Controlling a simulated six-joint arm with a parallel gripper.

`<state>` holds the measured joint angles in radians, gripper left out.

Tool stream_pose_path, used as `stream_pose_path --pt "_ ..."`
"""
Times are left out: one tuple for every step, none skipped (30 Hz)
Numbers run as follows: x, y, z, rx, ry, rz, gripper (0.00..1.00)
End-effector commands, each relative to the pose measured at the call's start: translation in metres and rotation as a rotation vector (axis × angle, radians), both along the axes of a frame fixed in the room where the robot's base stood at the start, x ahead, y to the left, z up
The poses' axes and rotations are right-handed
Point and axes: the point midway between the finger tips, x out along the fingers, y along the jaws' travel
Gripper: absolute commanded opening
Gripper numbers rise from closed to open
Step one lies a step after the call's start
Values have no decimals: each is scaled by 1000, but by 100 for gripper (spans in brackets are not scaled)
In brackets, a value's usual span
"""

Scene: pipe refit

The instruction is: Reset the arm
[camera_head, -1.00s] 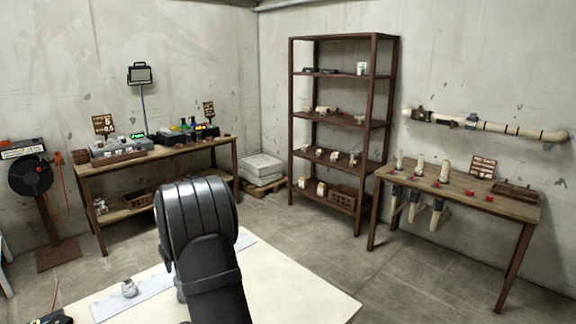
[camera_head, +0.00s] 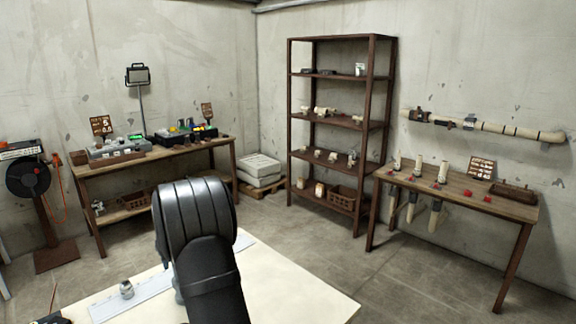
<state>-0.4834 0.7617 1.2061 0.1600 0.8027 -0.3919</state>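My arm (camera_head: 200,245) stands up in the lower middle of the head view, a thick black ribbed link over the white table (camera_head: 290,280). My gripper is not visible; it is hidden behind the arm or out of frame. A small grey metal fitting (camera_head: 127,289) stands on a pale strip (camera_head: 150,293) on the white table, left of my arm.
A wooden workbench (camera_head: 150,157) with tools stands at the back left. A brown shelf (camera_head: 330,125) with pipe parts stands at the back. A table (camera_head: 460,198) with upright pipes is at the right, below a wall pipe (camera_head: 490,126). Open floor lies between.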

Motion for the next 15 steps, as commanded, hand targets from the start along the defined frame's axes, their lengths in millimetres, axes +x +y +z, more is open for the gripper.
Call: stream_pose_path --pt "-1 0 -9 -2 4 -1 50" --pt "-1 0 -15 -2 4 -1 50" --pt "-1 0 -22 -2 5 -1 50" --pt "-1 -1 -22 0 3 -1 50" --pt "-3 -4 -13 2 -1 -1 50" --pt "-5 -6 -4 2 -3 -1 50" --pt "-7 -7 1 2 -3 -1 50" --pt "-8 -9 7 2 -3 -1 50" --pt "-11 -11 13 1 -2 -1 50" --pt "-12 -13 19 2 -3 -1 50" --pt "-14 -14 25 2 -3 -1 50" --pt "-16 -17 32 1 -2 -1 50" --pt "-17 -18 38 1 -3 0 50" --pt "-19 -20 43 2 -4 -1 50" --pt "-21 -22 51 1 -3 0 50"
